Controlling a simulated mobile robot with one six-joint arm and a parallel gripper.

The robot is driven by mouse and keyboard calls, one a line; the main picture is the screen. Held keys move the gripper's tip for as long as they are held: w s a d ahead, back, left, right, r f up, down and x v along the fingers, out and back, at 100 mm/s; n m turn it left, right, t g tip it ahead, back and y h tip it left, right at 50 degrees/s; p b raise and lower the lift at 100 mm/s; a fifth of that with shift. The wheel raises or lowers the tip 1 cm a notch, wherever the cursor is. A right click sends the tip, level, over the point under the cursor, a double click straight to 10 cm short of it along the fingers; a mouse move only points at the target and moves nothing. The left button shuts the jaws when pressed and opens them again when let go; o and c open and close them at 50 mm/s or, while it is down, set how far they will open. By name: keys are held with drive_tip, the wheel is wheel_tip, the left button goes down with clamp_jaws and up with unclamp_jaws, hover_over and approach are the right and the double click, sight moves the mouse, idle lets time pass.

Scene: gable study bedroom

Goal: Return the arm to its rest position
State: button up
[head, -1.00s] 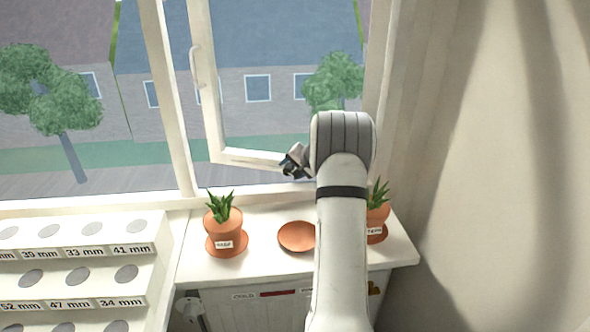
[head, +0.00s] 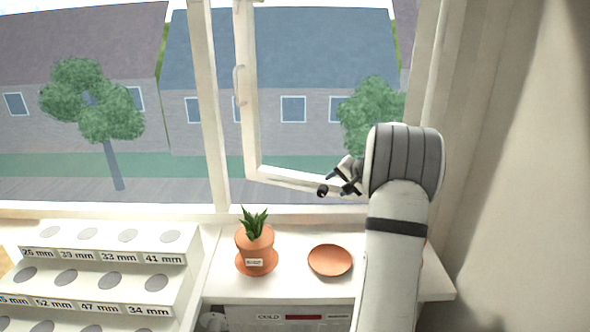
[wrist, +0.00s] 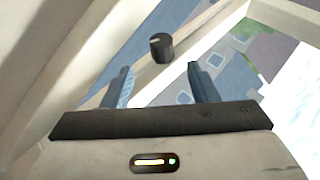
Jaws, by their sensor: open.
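My gripper (head: 340,180) is in front of the lower rail of the window sash in the head view, high above the sill. My arm rises in front of the sill's right part and bends left at the top. In the wrist view the two fingers of my gripper (wrist: 158,78) stand wide apart with nothing held between them. A small black knob (wrist: 161,47) shows beyond the fingertips; I cannot tell what it is fixed to.
The window sash (head: 250,120) stands ajar. On the sill (head: 300,288) are a potted plant (head: 255,240) and an empty terracotta saucer (head: 330,261). A white stepped rack (head: 100,262) with size labels is at left. The wall and curtain are at right.

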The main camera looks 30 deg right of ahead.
drive_tip(key=s+a+r+n+g, duration=0.15)
drive_tip(key=s+a, duration=0.25)
drive_tip(key=a, duration=0.5)
drive_tip(key=s+a+r+n+g+y, duration=0.1)
drive_tip(key=s+a+r+n, duration=0.2)
drive_tip(key=s+a, duration=0.35)
drive_tip(key=s+a+r+n+g, duration=0.2)
drive_tip(key=a, duration=0.8)
drive_tip(key=s+a+f+n+h, duration=0.1)
drive_tip(key=s+a, duration=0.2)
drive_tip(key=s, duration=0.4)
drive_tip(key=s+a+f+n+g+p, duration=0.1)
drive_tip(key=s+a+n, duration=0.1)
drive_tip(key=s, duration=0.5)
drive_tip(key=s+a+f+n+g+h, duration=0.1)
drive_tip(key=s+a+n, duration=0.1)
drive_tip(key=s+a, duration=0.2)
drive_tip(key=s, duration=0.3)
drive_tip(key=shift+s+a+h, duration=0.3)
